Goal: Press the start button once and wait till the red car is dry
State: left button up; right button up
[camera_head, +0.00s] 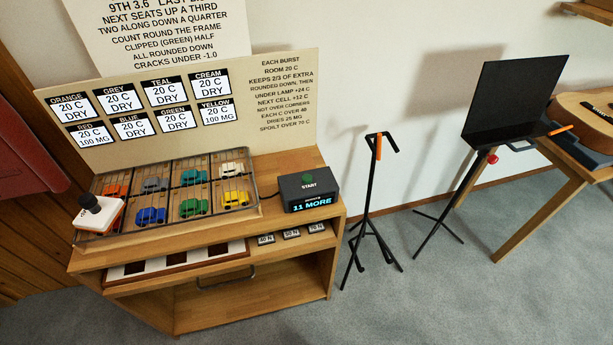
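The green start button (308,177) is on top of a black box (300,196) at the right of the wooden cabinet's top. Its lit display reads "11 MORE" under a smaller line I cannot read clearly. A wire-framed rack (172,231) holds small cars in two rows of cells. The front-left cell, where the board lists red, is covered by a white lamp-like block with a black knob (89,202); I cannot make out the red car. The red label (87,132) reads 20 C, 100 MG. Neither gripper is in view.
The yellow label (215,111) also reads 20 C, 100 MG; the other labels read 20 C, DRY. A rule board (284,110) stands behind. Small tags (291,233) lie on the shelf below. A black stand (372,200) and music stand (510,100) stand right, with carpet between.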

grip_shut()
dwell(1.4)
